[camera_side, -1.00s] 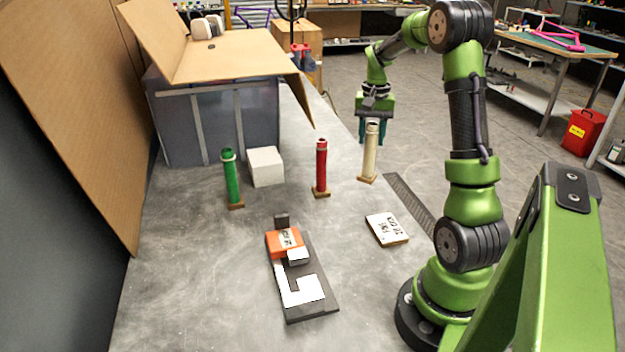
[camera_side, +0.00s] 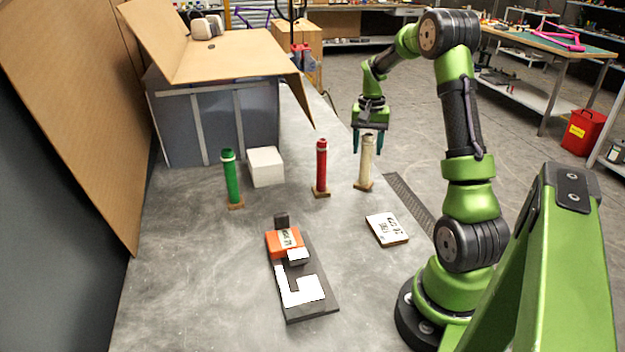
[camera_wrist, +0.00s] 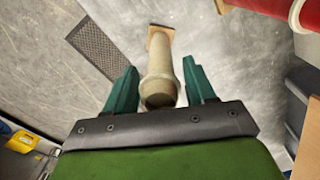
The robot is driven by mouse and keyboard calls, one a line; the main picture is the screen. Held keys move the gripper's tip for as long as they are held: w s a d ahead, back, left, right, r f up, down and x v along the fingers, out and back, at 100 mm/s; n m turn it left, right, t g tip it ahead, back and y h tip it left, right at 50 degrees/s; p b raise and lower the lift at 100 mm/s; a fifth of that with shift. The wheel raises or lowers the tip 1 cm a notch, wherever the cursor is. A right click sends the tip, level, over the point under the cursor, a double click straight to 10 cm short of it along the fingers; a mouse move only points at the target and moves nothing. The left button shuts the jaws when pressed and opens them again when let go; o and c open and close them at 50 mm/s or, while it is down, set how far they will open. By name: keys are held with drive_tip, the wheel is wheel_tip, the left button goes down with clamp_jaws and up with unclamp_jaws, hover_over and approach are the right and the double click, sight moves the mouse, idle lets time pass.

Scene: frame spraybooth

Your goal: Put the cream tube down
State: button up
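The cream tube (camera_side: 366,163) stands roughly upright on its small wooden base (camera_side: 363,186) on the grey table, right of the red tube. My gripper (camera_side: 368,142) is just above it, pointing down, with a finger on each side of the tube's upper end. In the wrist view, the cream tube (camera_wrist: 160,82) lies between the two teal fingers (camera_wrist: 160,85), with narrow gaps at both sides, so the gripper looks open around it. The base shows beyond the tube there.
The red tube (camera_side: 321,168) and green tube (camera_side: 231,180) stand to the left. A white block (camera_side: 265,166) is behind them. In front are a labelled slab (camera_side: 387,230) and a dark fixture (camera_side: 318,309) with an orange block (camera_side: 284,242). A dark grate strip (camera_side: 409,206) runs at right.

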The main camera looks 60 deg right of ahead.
drive_tip(key=shift+o, duration=0.8)
wheel_tip(320, 180, up, 12)
drive_tip(key=shift+f, duration=0.1)
drive_tip(key=shift+a+r, duration=0.2)
drive_tip(key=shift+r, duration=0.1)
drive_tip(key=a+r+n+t, duration=0.2)
drive_tip(key=a+n, duration=0.1)
drive_tip(key=a, duration=0.8)
drive_tip(key=a+r+n+t, duration=0.2)
drive_tip(key=a+r, duration=0.1)
drive_tip(key=a, duration=0.8)
drive_tip(key=s+a+f+n+t+y, duration=0.1)
drive_tip(key=s+a+f+n, duration=0.1)
drive_tip(key=a, duration=0.5)
drive_tip(key=s+a+f+n+t+y, duration=0.1)
drive_tip(key=s+a+f+n+t, duration=0.1)
drive_tip(key=s+a, duration=0.3)
drive_tip(key=shift+a+n, duration=0.3)
drive_tip(key=shift+a, duration=0.65)
